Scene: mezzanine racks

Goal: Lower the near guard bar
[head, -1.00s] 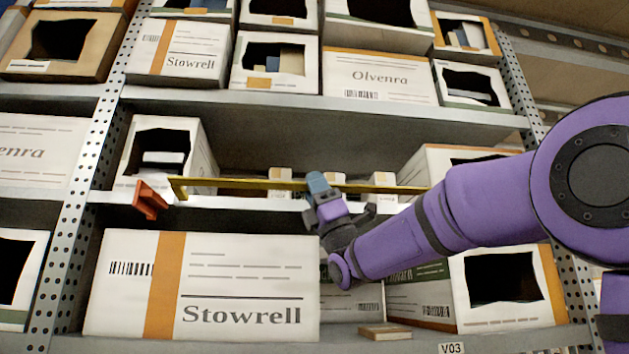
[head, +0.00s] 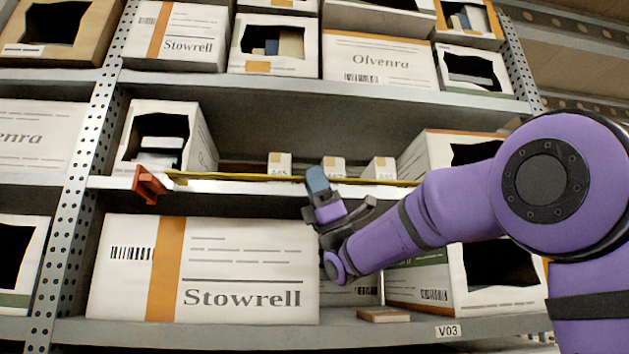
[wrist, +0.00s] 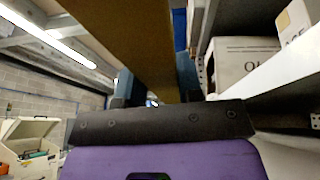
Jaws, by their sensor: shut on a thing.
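The near guard bar is a thin yellow bar (head: 255,178) lying almost level across the front of the middle shelf. Its left end is at an orange-red bracket (head: 149,184) on the shelf edge. In the wrist view the bar (wrist: 140,45) runs large between my fingers. My gripper (head: 318,182) is shut on the bar near its middle, its blue fingertip showing above the bar. My gripper also shows in the wrist view (wrist: 158,90). The bar's right part is hidden behind my arm.
Small labelled boxes (head: 279,164) stand on the shelf just behind the bar. An open white carton (head: 160,140) is at the left of that shelf. A large Stowrell carton (head: 210,270) sits below, with a small flat piece (head: 384,314) to its right.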

